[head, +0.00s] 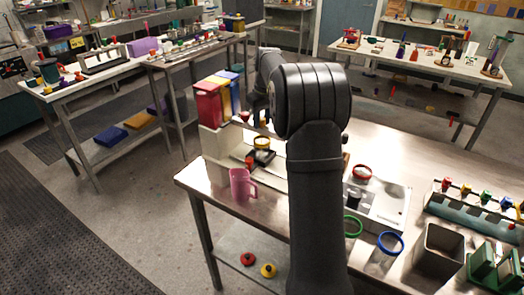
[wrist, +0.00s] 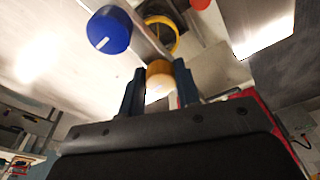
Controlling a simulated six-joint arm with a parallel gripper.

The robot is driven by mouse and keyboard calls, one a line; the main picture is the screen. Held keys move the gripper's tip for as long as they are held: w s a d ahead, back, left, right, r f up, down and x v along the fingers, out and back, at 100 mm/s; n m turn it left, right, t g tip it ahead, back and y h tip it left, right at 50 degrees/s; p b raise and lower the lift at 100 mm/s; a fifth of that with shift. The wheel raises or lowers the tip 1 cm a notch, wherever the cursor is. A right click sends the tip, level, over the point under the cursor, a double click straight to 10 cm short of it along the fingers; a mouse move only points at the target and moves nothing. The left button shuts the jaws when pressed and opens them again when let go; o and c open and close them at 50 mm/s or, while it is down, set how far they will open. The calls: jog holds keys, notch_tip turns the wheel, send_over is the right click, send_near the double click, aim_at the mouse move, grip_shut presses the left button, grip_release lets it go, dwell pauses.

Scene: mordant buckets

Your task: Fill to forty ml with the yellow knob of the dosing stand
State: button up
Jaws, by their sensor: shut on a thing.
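The dosing stand stands at the back left of the steel bench in the head view, with a red tank (head: 208,104), a yellow tank (head: 224,92) and a blue tank (head: 237,84). In the wrist view my gripper (wrist: 158,84) has its two dark fingers on either side of the yellow knob (wrist: 158,69) and is shut on it. The blue knob (wrist: 109,30) and the red knob (wrist: 199,4) lie to either side. A yellow-rimmed vessel (head: 262,143) stands in front of the tanks; its rim shows in the wrist view (wrist: 161,34). I cannot read its level.
A pink jug (head: 240,184) stands at the bench's left edge. Red-rimmed (head: 361,172), green-rimmed (head: 352,227) and blue-rimmed (head: 390,243) vessels stand right of my arm. A square grey bin (head: 440,247) is further right. My arm hides the bench's middle.

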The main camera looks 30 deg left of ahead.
jog(key=n, duration=0.4)
jog(key=shift+a+f+g, duration=0.1)
jog(key=shift+g, duration=0.2)
jog(key=shift+c, duration=0.2)
jog(key=n, duration=0.4)
jog(key=shift+s+g, duration=0.1)
jog(key=shift+g, duration=0.3)
jog(key=shift+s+f, duration=0.1)
jog(key=shift+f, duration=0.1)
dwell(0.7)
dwell(4.7)
jog(key=m+t, duration=0.1)
jog(key=m, duration=0.4)
jog(key=shift+o, duration=0.3)
jog(key=m, duration=0.5)
jog(key=shift+t, duration=0.3)
